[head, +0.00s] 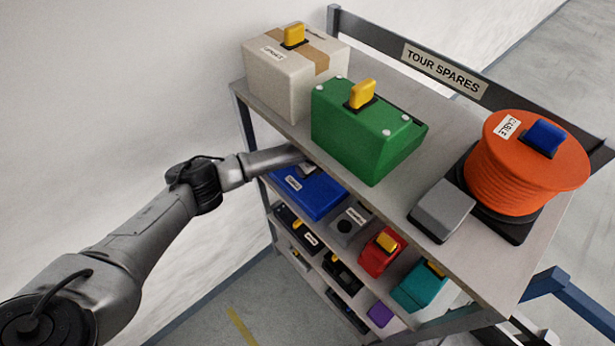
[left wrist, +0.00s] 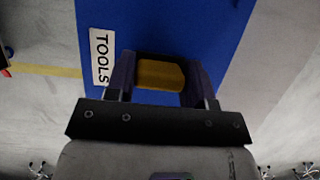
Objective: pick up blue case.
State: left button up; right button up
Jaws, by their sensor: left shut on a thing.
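The blue case (head: 316,194) sits on the shelf below the top one, at its left end, with a white label on its front. In the left wrist view the blue case (left wrist: 190,25) fills the middle, with a white TOOLS label and a yellow handle (left wrist: 160,75). My left gripper (left wrist: 160,78) is shut on that yellow handle, one finger on each side. In the head view my left gripper (head: 306,168) reaches in under the top shelf's edge and hides the handle. My right gripper is not in view.
The top shelf (head: 395,200) overhangs the case and carries a white box (head: 280,80), a green case (head: 360,135) and an orange cable drum (head: 515,165). A grey case (head: 347,224) stands right of the blue case. A wall is at the left.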

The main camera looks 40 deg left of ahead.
pick_arm(q)
jog(key=c, duration=0.7)
jog(key=shift+r, duration=0.1)
grip_shut()
jog(key=shift+r, duration=0.15)
